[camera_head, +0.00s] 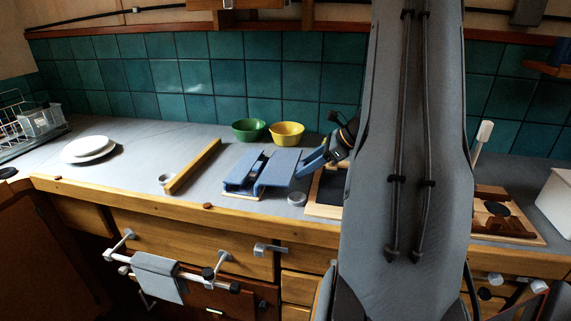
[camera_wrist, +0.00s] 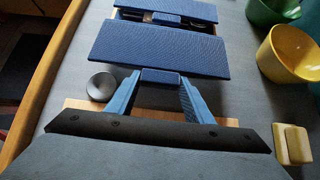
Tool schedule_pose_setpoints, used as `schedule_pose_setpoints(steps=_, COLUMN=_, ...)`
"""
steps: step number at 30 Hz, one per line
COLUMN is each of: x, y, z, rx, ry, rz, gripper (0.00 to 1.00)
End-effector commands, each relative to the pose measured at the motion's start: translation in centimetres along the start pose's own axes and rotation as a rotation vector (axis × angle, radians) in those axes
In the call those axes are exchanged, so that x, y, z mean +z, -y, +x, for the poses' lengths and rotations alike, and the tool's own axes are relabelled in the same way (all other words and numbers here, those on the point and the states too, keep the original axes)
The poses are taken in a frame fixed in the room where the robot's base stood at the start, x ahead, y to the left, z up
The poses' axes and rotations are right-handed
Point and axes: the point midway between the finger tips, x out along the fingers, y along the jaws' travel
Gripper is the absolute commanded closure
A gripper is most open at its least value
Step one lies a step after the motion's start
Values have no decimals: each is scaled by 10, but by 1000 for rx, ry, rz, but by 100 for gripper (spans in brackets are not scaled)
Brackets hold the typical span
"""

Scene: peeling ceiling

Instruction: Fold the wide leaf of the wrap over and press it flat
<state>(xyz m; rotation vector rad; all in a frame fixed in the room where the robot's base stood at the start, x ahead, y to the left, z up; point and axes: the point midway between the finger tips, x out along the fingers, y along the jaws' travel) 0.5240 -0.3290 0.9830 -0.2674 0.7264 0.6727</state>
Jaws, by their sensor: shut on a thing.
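The blue wrap lies on the grey counter, left of my arm in the head view. Its wide leaf (camera_head: 278,168) is the nearer panel in the wrist view (camera_wrist: 158,50), where it looks flat and stands out toward my gripper. A second blue leaf (camera_head: 242,167) lies beyond it, also in the wrist view (camera_wrist: 170,9), with a dark gap between them. My gripper (camera_wrist: 160,80) has its blue fingers closed on a small blue tab (camera_wrist: 160,76) at the wide leaf's near edge. In the head view my gripper (camera_head: 312,163) reaches the leaf's right side. What lies under the leaf is hidden.
A grey round puck (camera_head: 297,199) sits close to the wrap's front right. A wooden bar (camera_head: 193,166) lies left of it. Green (camera_head: 248,129) and yellow (camera_head: 286,135) bowls stand behind. A wooden-framed board (camera_head: 323,208) lies right, partly behind my arm. White plates (camera_head: 88,148) are far left.

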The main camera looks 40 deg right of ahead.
Motion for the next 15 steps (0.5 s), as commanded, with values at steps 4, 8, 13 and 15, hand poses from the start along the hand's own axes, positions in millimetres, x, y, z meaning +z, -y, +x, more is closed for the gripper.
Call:
schedule_pose_setpoints(steps=4, x=7, y=-1, z=-5, rx=3, ry=-41, rz=0, gripper=67)
schedule_pose_setpoints(steps=8, x=11, y=-2, z=-7, rx=3, ry=-78, rz=0, gripper=68)
schedule_pose_setpoints(steps=13, x=16, y=-1, z=-10, rx=2, ry=-124, rz=-1, gripper=68)
schedule_pose_setpoints(steps=15, x=18, y=-1, z=-11, rx=3, ry=-142, rz=-1, gripper=68)
